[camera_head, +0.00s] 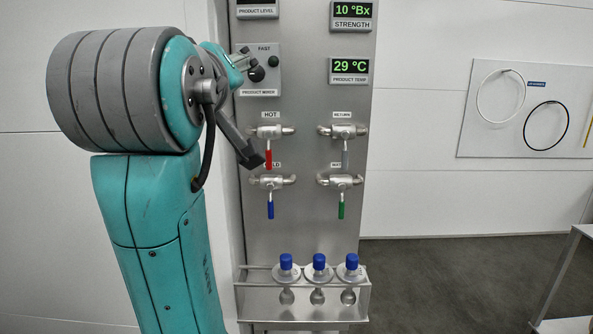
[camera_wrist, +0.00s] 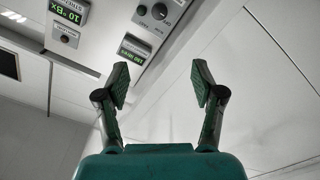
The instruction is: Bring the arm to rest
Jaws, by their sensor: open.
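My gripper (camera_wrist: 160,84) shows in the wrist view with its two fingers spread apart and nothing between them. I cannot tell whether the finger touches the valve. The arm hides part of the panel's upper left and the label of the blue-handled valve (camera_head: 270,209).
A steel panel (camera_head: 305,225) carries several valves, a mixer switch box (camera_head: 259,70) and green displays (camera_head: 349,66). Below, a rack (camera_head: 300,312) holds three blue-capped flasks (camera_head: 319,262). A board with rings (camera_head: 467,140) hangs at right.

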